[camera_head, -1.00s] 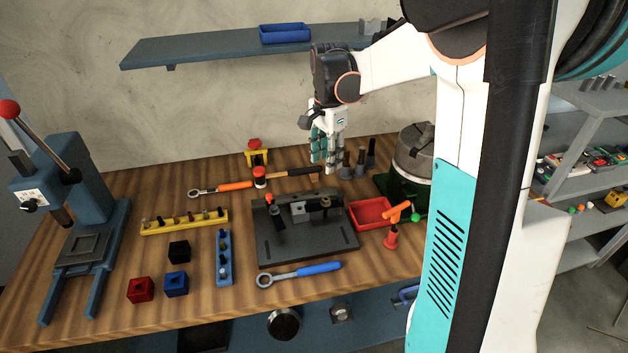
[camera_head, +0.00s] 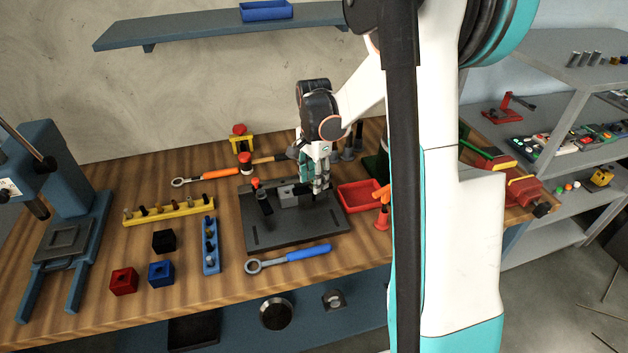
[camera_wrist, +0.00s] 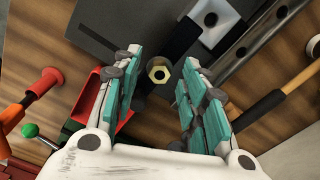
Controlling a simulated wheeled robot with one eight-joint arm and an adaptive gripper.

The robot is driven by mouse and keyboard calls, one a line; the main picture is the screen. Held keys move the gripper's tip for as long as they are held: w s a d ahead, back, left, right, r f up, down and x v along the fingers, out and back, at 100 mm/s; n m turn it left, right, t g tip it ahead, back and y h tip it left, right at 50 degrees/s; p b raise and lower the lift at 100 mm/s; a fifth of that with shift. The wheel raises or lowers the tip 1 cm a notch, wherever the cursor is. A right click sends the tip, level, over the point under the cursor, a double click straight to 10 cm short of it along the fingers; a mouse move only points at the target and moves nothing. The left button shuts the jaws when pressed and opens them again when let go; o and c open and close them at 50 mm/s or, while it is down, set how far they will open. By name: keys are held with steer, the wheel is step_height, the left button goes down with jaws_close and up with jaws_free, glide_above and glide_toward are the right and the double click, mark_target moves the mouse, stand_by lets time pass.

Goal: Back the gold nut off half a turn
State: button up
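The gold nut (camera_wrist: 159,71) shows in the wrist view as a hexagon with a dark centre hole. It lies between and just beyond the fingertips of my gripper (camera_wrist: 160,72). The fingers are open, with a gap on both sides of the nut. In the head view my gripper (camera_head: 320,188) points down over the right part of the dark fixture plate (camera_head: 290,229). The nut is hidden there behind the fingers. A grey block (camera_head: 287,196) sits on the plate to the left of the gripper.
A red tray (camera_head: 357,196) and an orange-handled tool (camera_head: 382,205) are right of the plate. A blue-handled ring wrench (camera_head: 300,254) lies in front. A hammer and orange wrench (camera_head: 218,174) lie behind. Dark posts (camera_head: 347,150) stand close behind the gripper.

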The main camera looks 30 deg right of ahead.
steer(key=shift+f, duration=0.15)
steer(key=shift+c, duration=0.3)
jaws_close()
steer(key=shift+n, duration=0.8)
steer(key=shift+o, duration=0.3)
jaws_free()
step_height(320, 180, up, 12)
